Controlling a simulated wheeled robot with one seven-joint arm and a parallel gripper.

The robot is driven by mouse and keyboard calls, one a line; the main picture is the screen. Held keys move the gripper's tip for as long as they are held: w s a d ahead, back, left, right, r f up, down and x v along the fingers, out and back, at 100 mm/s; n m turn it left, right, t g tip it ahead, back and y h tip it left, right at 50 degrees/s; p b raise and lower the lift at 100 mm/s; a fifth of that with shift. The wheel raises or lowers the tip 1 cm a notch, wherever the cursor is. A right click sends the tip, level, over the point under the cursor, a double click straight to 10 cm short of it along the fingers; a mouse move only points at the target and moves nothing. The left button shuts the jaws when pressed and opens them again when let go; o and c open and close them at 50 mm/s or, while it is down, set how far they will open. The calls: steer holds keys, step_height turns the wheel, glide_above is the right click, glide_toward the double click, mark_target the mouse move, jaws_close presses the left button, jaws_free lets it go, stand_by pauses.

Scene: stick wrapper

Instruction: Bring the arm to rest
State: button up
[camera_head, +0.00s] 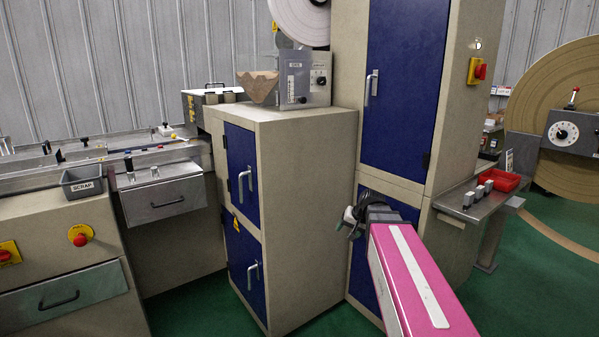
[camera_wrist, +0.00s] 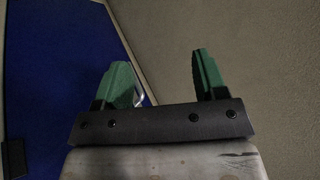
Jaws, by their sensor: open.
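My arm with its pink and white link (camera_head: 415,285) reaches up from the lower right in the head view. Its end, my gripper (camera_head: 350,218), is in front of the blue lower door of the tall cabinet. In the wrist view my gripper (camera_wrist: 165,75) shows two green fingers standing well apart, with nothing between them. Behind the fingers are a blue panel (camera_wrist: 50,60) at the left and a beige wall (camera_wrist: 260,50) at the right. A bright bit of handle (camera_wrist: 140,88) shows beside the left finger. It cannot be told whether the finger touches it.
The low beige cabinet (camera_head: 305,190) stands left of my gripper and the tall cabinet (camera_head: 465,100) behind it. A metal shelf (camera_head: 460,205) with a red tray (camera_head: 500,180) is at the right. A grey scrap bin (camera_head: 82,182) is at the left. Green floor (camera_head: 190,310) is open in front.

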steer(key=s+f+n+g+h, duration=0.2)
steer(key=s+f+g+h, duration=0.2)
steer(key=s+f, duration=1.2)
steer(key=shift+d+g, duration=0.3)
steer(key=shift+d, duration=0.05)
steer(key=shift+s, duration=0.1)
